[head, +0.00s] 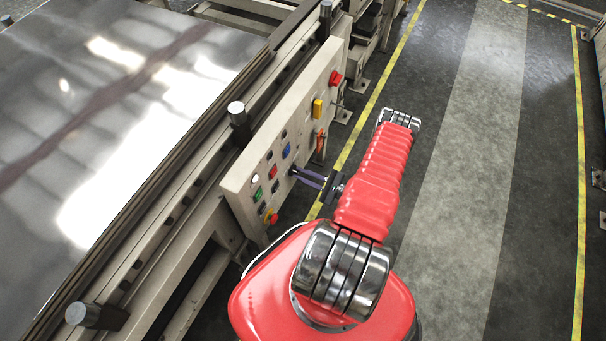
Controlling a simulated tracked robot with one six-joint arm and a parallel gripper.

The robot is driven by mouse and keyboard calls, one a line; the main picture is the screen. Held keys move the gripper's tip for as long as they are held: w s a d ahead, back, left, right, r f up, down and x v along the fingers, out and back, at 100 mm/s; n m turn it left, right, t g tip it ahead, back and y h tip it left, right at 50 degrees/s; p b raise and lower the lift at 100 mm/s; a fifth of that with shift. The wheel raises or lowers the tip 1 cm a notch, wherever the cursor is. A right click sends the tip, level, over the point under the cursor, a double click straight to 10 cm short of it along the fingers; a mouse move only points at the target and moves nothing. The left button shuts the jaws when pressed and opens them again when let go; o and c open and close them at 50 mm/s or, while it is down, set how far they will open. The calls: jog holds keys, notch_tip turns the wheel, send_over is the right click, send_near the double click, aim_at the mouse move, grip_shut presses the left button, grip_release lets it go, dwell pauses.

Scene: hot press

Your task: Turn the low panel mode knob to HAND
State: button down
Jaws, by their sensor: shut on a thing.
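The low panel (236,178) is a beige control panel on the side of the press, left of my arm. It carries several coloured buttons and knobs. My gripper (295,172) reaches left from my red arm, with its two thin dark fingers at the panel face. The fingers are shut on a small dark knob there, which they largely hide. I take it for the mode knob, but its labels and pointer direction are too small to read.
A blue button (287,151), a red button (273,172) and a green button (258,194) sit close to my gripper. A red mushroom button (271,216) is at the panel's near end, another (335,78) at its far end. The grey floor lane (460,150) to the right is clear.

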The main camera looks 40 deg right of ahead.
jog(key=m, duration=0.7)
jog(key=shift+d, duration=0.15)
jog(key=m, duration=0.6)
jog(key=shift+d, duration=0.2)
jog(key=shift+m, duration=0.3)
jog(key=c, duration=1.7)
grip_release()
jog(key=shift+a, duration=0.1)
jog(key=v, duration=1.3)
jog(key=shift+s+d, duration=0.2)
jog(key=shift+s, duration=0.15)
